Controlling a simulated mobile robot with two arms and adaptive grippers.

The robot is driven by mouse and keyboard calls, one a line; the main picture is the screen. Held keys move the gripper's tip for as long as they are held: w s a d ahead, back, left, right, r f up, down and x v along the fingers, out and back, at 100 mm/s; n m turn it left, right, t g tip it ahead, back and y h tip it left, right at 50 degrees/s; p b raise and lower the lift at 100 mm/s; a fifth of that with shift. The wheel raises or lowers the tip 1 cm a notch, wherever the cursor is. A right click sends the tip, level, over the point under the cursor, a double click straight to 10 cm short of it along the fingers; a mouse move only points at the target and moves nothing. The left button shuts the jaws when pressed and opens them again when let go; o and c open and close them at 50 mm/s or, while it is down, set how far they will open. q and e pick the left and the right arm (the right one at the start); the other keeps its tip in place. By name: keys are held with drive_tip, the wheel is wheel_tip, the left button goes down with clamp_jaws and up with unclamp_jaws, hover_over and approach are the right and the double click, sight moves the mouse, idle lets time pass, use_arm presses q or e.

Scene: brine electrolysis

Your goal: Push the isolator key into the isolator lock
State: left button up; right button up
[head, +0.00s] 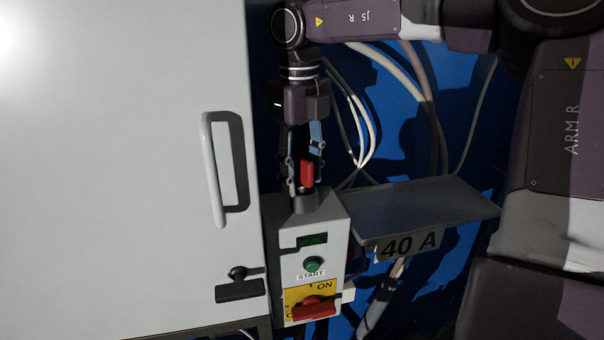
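The red isolator key (307,173) is upright between the fingers of my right gripper (304,182), which points down and is shut on it. The isolator lock appears as a dark round collar (304,203) on top of the grey control box (335,232). The key is directly above the collar, with its lower end at or very near the collar's top. The fingertips partly hide this spot, so I cannot tell how deep the key sits. My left gripper is not in view.
The box front has a small display (312,240), a green START button (314,264) and a red rotary handle (314,308) on a yellow plate. A grey shelf (420,205) marked 40 A is at right. A white cabinet door (110,170) with a handle (212,170) fills the left.

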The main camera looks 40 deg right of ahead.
wheel_tip(320, 180, up, 12)
drive_tip(key=shift+a, duration=0.1)
idle(0.5)
